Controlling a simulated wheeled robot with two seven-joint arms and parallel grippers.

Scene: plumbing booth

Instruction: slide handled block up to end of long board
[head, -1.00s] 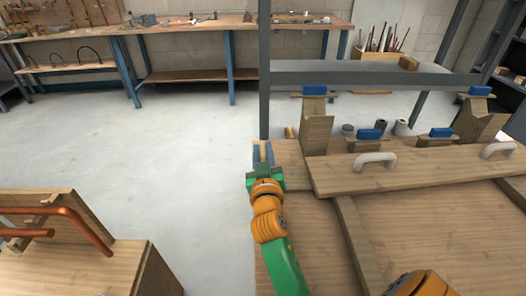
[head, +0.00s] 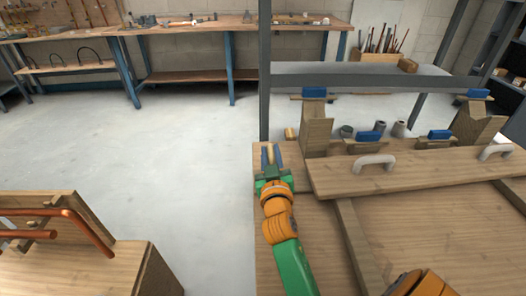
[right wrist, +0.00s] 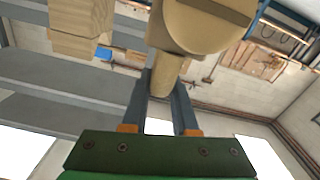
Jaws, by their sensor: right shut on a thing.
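In the head view my right gripper (head: 271,152) is at the left back corner of the wooden bench top. Its fingers are shut on the tapered wooden grip of a wooden piece, likely the handled block (right wrist: 200,25), which shows best in the right wrist view. That piece has a thick rounded body above the fingers; in the head view the fingers mostly hide it. A long board (head: 425,176) with two pale handles lies across the bench, its left end a little right of my gripper. I cannot tell whether the held piece touches it. My left gripper is not in view.
Wooden blocks with blue-topped clamps (head: 314,93) and several small grey fittings (head: 380,127) stand behind the long board. A grey metal frame (head: 375,80) crosses behind the bench. A wooden stand with copper pipes (head: 85,235) is at left. Open floor lies between.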

